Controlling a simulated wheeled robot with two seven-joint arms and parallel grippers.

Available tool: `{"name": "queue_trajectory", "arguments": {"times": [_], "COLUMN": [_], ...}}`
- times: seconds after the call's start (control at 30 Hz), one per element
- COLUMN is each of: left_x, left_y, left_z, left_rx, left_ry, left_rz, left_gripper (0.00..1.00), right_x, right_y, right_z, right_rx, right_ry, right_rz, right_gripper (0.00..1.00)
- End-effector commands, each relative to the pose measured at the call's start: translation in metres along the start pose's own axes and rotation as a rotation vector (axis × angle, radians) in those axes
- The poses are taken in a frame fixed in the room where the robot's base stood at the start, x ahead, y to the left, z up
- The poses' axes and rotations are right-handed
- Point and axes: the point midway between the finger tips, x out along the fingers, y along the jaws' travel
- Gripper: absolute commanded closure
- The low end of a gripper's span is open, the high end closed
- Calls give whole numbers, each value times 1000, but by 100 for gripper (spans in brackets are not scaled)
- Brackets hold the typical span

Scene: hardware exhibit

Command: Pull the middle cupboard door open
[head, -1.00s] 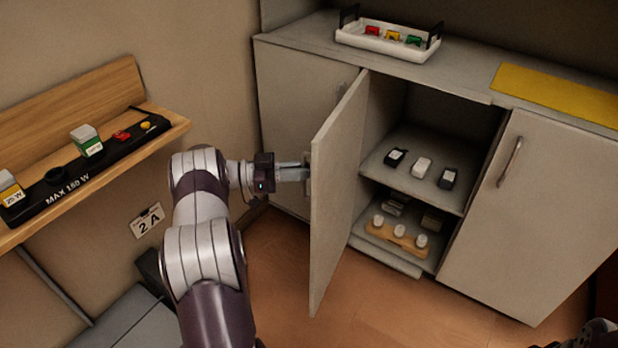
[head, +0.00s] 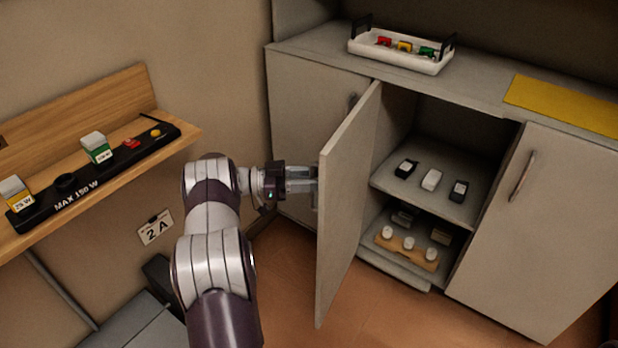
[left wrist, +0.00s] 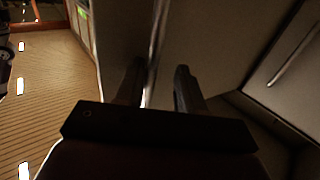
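The middle cupboard door (head: 345,200) is a grey panel that stands swung well out from the cabinet, so the shelves behind it show. My left gripper (head: 312,184) is at the outer face of this door, near its free edge. In the left wrist view the two fingers (left wrist: 160,88) are apart, with a thin bright upright bar, seemingly the door handle (left wrist: 152,60), between them. The bar looks closer to the left finger, and a gap shows beside the right one. The head view mostly hides the handle behind the fingers.
The shut right door (head: 545,230) and left door (head: 305,120) flank the opening. Inside, the upper shelf (head: 415,200) holds several small boxes. A white tray (head: 400,57) and a yellow mat (head: 565,103) lie on top. A wooden wall shelf (head: 165,140) is at left. Floor before the cabinet is clear.

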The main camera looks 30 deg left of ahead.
Motion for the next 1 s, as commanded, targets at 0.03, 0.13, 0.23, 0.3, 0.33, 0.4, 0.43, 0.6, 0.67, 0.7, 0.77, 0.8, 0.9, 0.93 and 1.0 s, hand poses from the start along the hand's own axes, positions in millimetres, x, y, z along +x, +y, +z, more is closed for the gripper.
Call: {"name": "queue_trajectory", "arguments": {"times": [0.03,0.13,0.23,0.3,0.33,0.4,0.43,0.6,0.67,0.7,0.77,0.8,0.9,0.93,1.0], "left_x": [-1,-12,-36,-56,-64,-83,-90,-118,-123,-125,-126,-126,-126,-126,-126], "left_y": [0,0,-1,-1,-1,-1,-1,-2,-1,-1,-1,-1,-1,-1,-1], "left_z": [0,0,0,0,0,0,0,1,0,0,0,0,0,0,0], "left_rx": [-1,-1,-2,-1,0,0,0,1,1,1,1,0,0,0,0], "left_ry": [0,0,0,0,0,0,1,0,1,0,0,0,0,0,0], "left_rz": [0,-2,-4,-4,-4,-4,-2,-1,1,2,2,2,2,2,2], "left_gripper": [62,62,62,62,62,62,62,62,62,62,62,62,62,62,62], "right_x": [0,-2,-4,-6,-6,-7,-7,-7,-7,-7,-7,-7,-7,-7,-7], "right_y": [0,0,0,0,0,0,0,0,0,0,0,0,0,0,0], "right_z": [0,0,0,-1,-1,-1,-1,-1,-1,-1,-1,-1,-1,-1,-1], "right_rx": [0,0,0,0,0,0,0,0,0,0,0,0,0,0,0], "right_ry": [0,0,0,0,0,0,0,0,0,0,0,0,0,0,0], "right_rz": [0,0,0,0,0,0,0,0,0,0,0,0,0,0,0], "right_gripper": [57,57,57,57,57,57,57,57,57,57,57,57,57,57,57]}}
